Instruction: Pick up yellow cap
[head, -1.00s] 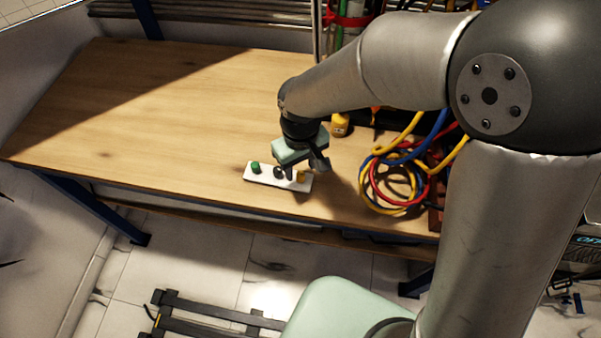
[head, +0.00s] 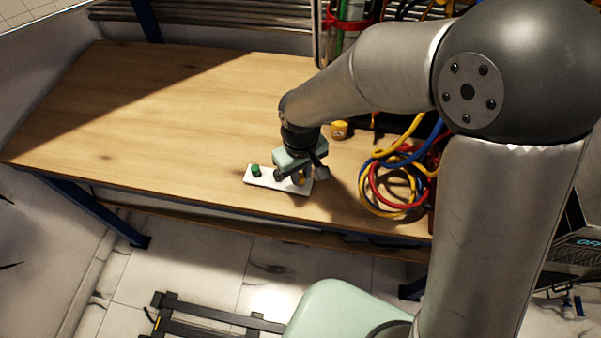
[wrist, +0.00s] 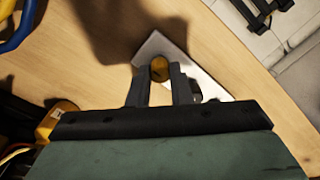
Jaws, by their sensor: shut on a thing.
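The yellow cap (wrist: 159,69) is between the two fingertips of my gripper (wrist: 158,78) in the wrist view, and the fingers touch its sides. A sliver of its yellow shows by the gripper (head: 297,177) in the head view. My gripper is shut on the cap at the right part of a white board (head: 270,180) on the bench. Whether the cap is clear of the board cannot be told. A green cap (head: 256,170) stands at the board's left end.
The wooden bench (head: 170,110) is clear to the left. A yellow container (head: 339,130) stands behind the gripper at the right. Coiled red, blue and yellow cables (head: 395,185) lie right of the board. The bench's front edge is close to the board.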

